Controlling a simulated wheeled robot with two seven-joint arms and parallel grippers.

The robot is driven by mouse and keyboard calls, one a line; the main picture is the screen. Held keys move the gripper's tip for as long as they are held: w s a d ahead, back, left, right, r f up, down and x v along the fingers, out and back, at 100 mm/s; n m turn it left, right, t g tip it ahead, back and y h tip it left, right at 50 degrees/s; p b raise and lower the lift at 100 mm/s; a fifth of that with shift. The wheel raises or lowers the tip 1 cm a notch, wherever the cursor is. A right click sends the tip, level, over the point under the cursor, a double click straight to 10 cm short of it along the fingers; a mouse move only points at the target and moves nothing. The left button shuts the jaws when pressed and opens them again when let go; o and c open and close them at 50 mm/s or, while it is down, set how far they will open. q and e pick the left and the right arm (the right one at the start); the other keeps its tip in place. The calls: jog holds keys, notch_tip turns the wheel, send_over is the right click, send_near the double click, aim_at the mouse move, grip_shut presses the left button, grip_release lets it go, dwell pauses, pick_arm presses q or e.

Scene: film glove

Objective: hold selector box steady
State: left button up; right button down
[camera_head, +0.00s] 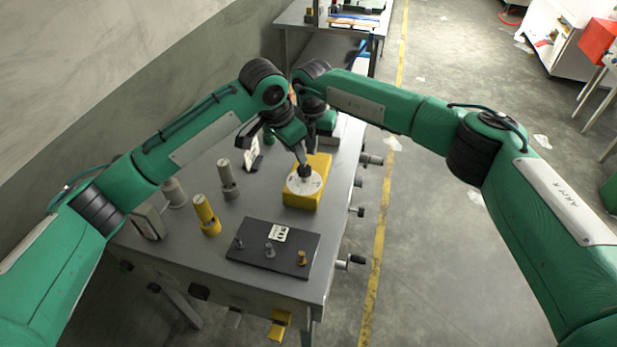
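The yellow selector box (304,198) sits on the grey workbench towards its right edge. It has a round white dial (300,184) with a dark knob (305,171) on top. My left gripper (299,154) is just above the knob, pointing down; I cannot tell whether it touches it or whether its fingers are open. My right gripper (318,118) is behind the box, close against the left one and partly hidden by it. Its fingers, and whether they touch the box, are not clear.
The grey workbench (190,240) also bears a yellow cylinder (206,215), grey cylinders (228,180) and a dark panel (262,258) with small knobs. Handles stick out from the bench's right side. A second bench (300,17) stands beyond. The floor to the right is mostly open.

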aim_at(311, 164)
jog(key=shift+f, duration=0.2)
jog(key=shift+f, duration=0.75)
jog(key=shift+f, duration=0.45)
jog(key=shift+f, duration=0.5)
